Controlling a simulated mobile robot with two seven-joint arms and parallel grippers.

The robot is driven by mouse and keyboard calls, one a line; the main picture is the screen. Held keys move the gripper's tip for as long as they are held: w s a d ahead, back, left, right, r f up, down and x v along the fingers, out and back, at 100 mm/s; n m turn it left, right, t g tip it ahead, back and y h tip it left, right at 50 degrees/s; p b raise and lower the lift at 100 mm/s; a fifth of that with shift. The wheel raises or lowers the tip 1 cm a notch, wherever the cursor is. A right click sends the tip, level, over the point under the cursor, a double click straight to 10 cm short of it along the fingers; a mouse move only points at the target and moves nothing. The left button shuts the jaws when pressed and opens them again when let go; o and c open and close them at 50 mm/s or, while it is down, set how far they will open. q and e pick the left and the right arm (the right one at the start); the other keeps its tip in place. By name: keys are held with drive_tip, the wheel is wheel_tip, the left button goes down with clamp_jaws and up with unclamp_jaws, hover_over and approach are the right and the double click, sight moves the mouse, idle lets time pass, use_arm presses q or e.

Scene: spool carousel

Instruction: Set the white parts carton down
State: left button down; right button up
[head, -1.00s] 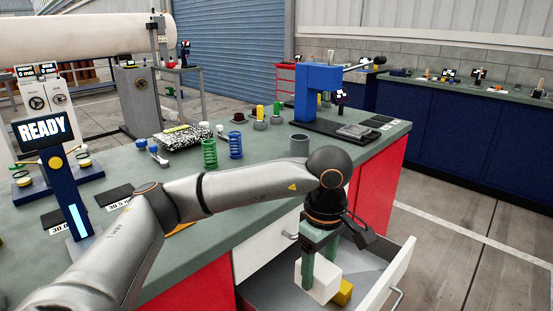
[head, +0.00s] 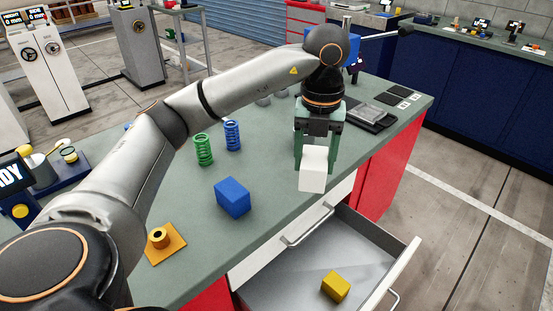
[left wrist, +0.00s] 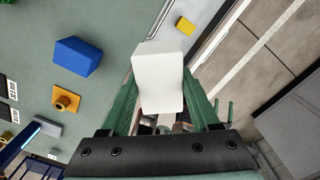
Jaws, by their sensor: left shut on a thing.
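The white parts carton (head: 313,172) is held between the fingers of my left gripper (head: 316,150), above the front edge of the green-grey bench top (head: 265,188). In the left wrist view the carton (left wrist: 158,80) sits between the green fingers of the gripper (left wrist: 160,105), with the bench top to its left. The carton appears raised off the bench, but the gap below it is hard to judge. My right gripper does not show.
The open drawer (head: 290,283) below holds a yellow block (head: 336,286). On the bench are a blue block (head: 233,197), an orange part (head: 160,240), a green spring (head: 203,149) and a blue spring (head: 232,135). Bench top right of the blue block is clear.

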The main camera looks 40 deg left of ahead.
use_arm(q)
drive_tip(key=shift+w+a+r+n, duration=0.45)
drive_tip(key=shift+n, duration=0.25)
drive_tip(key=w+a+f, duration=0.1)
drive_tip(key=a+f, duration=0.2)
drive_tip(key=a, duration=0.1)
drive_tip(key=w+a+f, duration=0.1)
drive_tip(key=a+f, duration=0.2)
drive_tip(key=a, duration=0.1)
drive_tip(key=w+a+f+b, duration=0.1)
drive_tip(key=a+f, duration=0.2)
drive_tip(key=a, duration=0.1)
drive_tip(key=shift+a, duration=0.4)
drive_tip(key=f, duration=0.3)
drive_tip(key=shift+a+f, duration=0.1)
drive_tip(key=shift+a, duration=0.25)
drive_tip(key=shift+f, duration=0.3)
drive_tip(key=shift+f, duration=0.1)
drive_tip(key=shift+c, duration=0.6)
unclamp_jaws()
drive_tip(key=shift+f, duration=0.1)
